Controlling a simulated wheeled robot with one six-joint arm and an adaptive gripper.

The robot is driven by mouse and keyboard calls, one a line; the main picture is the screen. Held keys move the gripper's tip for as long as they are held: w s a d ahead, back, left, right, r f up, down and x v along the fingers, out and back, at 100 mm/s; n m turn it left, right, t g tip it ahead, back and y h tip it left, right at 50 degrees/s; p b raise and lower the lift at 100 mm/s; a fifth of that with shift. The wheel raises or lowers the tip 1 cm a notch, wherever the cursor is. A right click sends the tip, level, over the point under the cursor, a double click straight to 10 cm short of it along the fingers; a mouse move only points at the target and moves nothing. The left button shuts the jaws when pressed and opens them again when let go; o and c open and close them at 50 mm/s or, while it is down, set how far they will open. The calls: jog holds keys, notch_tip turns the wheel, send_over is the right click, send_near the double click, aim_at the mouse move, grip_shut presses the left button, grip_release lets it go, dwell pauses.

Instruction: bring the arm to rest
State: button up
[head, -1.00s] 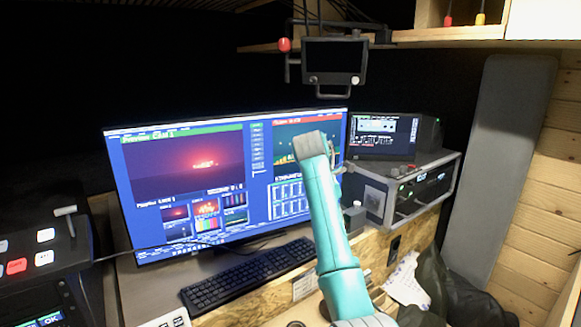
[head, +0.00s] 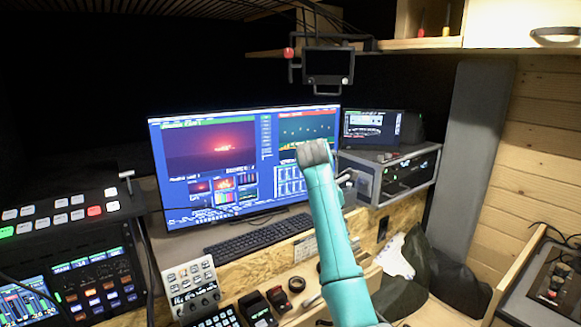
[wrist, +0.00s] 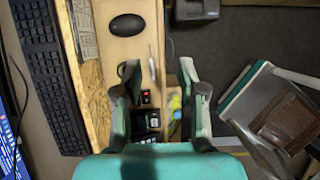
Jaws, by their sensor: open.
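My gripper (wrist: 158,78) shows in the wrist view with its two fingers spread apart. It is open, and nothing is held between the fingers. It hangs above a wooden shelf or drawer with small black items below it. In the head view my teal arm rises from the bottom centre to a grey joint in front of the monitor.
A wide monitor (head: 205,165) and a keyboard (head: 258,235) stand behind my arm. A small screen (head: 328,66) hangs above. A rack unit (head: 405,175) stands at right, a switcher panel (head: 70,215) at left. In the wrist view, a black mouse (wrist: 127,24) lies on wood.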

jog(key=s+d+f+m+t, duration=0.1)
jog(key=s+f+m, duration=0.15)
jog(key=f, duration=1.15)
jog(key=s+d+f+m+t, duration=0.2)
jog(key=s+f, duration=0.1)
jog(key=f, duration=1.1)
jog(key=s+d+f+m+t+y, duration=0.25)
jog(key=s+f+m, duration=0.35)
jog(key=s+f, duration=1.3)
jog(key=s+r+m+t+y, duration=0.1)
jog(key=s+r+m+t, duration=0.15)
jog(key=s, duration=1.05)
jog(key=s+r+m+t, duration=0.1)
jog(key=s+r+m, duration=0.25)
jog(key=s, duration=1.05)
jog(key=s+r+m+t, duration=0.3)
jog(key=s+r+m, duration=0.5)
jog(key=s+r, duration=0.8)
notch_tip(320, 180, up, 3)
jog(key=shift+d+r, duration=0.1)
jog(key=shift+d, duration=0.25)
